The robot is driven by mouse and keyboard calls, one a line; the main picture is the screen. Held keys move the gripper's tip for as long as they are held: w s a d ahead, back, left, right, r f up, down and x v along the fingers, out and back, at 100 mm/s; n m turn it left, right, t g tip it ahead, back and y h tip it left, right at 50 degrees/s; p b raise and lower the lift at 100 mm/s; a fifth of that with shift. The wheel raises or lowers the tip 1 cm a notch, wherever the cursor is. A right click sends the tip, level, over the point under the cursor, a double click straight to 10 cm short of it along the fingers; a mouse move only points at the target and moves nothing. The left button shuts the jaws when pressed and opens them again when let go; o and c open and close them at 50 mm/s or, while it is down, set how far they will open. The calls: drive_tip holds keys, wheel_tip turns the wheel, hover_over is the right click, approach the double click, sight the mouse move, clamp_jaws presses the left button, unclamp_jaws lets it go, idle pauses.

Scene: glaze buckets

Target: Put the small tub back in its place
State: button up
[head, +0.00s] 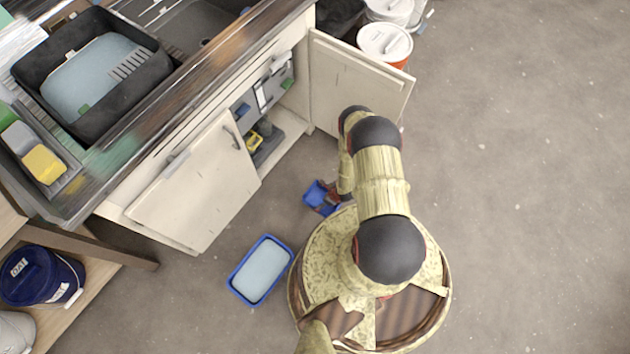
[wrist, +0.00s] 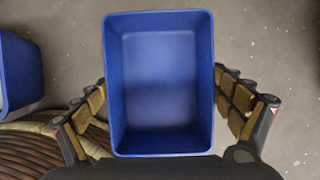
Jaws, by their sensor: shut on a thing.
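The small tub (wrist: 160,85) is blue, rectangular and empty inside. In the wrist view it sits upright between the two fingers of my gripper (wrist: 162,112), which is shut on its sides. In the head view the small tub (head: 316,199) shows at my gripper (head: 331,197), left of my arm and above my base. Part of it is hidden there by the gripper. From above, I cannot tell how high it is over the floor.
A larger blue tub of pale liquid (head: 261,270) stands on the floor; its edge shows at left in the wrist view (wrist: 20,75). The sink cabinet has an open door (head: 358,82) and a partly open front (head: 196,180). Lidded buckets (head: 384,42) stand behind. Floor at right is clear.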

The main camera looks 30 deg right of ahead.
drive_tip(key=s+r, duration=0.1)
drive_tip(key=s, duration=0.1)
drive_tip(key=s+d+p, duration=0.1)
drive_tip(key=s+d+r, duration=0.1)
drive_tip(key=s, duration=0.1)
drive_tip(key=shift+s+d+r+p, duration=0.2)
drive_tip(key=shift+s+r+p, duration=0.15)
drive_tip(key=shift+p, duration=0.05)
